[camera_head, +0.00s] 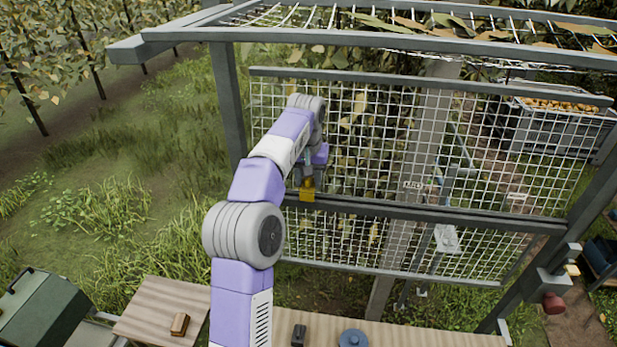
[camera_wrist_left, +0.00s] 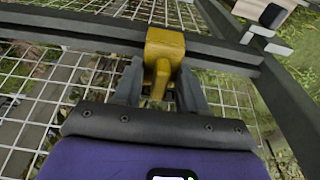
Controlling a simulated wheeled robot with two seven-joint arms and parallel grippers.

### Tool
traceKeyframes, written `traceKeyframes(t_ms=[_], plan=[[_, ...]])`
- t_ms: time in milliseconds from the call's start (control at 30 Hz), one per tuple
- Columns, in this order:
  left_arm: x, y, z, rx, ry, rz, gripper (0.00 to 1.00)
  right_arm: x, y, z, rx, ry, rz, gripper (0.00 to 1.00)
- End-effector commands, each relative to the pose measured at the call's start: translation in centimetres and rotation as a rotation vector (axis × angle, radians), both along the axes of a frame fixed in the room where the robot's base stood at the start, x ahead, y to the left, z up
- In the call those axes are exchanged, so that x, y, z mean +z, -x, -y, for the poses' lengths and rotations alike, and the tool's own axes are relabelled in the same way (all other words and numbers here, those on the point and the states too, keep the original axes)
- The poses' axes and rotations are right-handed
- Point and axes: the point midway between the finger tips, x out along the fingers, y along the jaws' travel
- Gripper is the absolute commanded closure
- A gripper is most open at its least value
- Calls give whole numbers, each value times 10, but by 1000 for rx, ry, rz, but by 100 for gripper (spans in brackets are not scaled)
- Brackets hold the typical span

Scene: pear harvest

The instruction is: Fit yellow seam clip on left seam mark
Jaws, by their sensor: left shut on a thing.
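The yellow seam clip (camera_head: 307,190) is at the left part of the dark middle rail (camera_head: 430,212) of the mesh panel. My left gripper (camera_head: 307,176) is shut on it from above in the head view. In the left wrist view the yellow clip (camera_wrist_left: 165,48) stands between the two grey fingers of my left gripper (camera_wrist_left: 160,88) and overlaps the dark rail (camera_wrist_left: 75,31). I cannot tell whether it is seated on the rail or just in front of it. No left seam mark can be made out; the clip and gripper may hide it. My right gripper is not in view.
Wire mesh (camera_head: 420,140) fills the panel above and below the rail, with a dark post (camera_head: 228,105) close left of my arm. A wooden bench (camera_head: 400,337) with small items runs along the bottom. A crate of fruit (camera_head: 550,130) stands behind the mesh.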

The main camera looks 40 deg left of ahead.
Motion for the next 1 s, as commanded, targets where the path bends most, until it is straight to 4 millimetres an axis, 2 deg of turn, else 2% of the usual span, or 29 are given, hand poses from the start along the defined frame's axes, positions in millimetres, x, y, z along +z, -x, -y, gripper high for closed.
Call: traceKeyframes(t_ms=[500, 1000], plan=[[-16, 0, 0, 0, 0, 0, 92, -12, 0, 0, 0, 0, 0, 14], [-17, 0, 0, 0, 0, 0, 92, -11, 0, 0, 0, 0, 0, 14]])
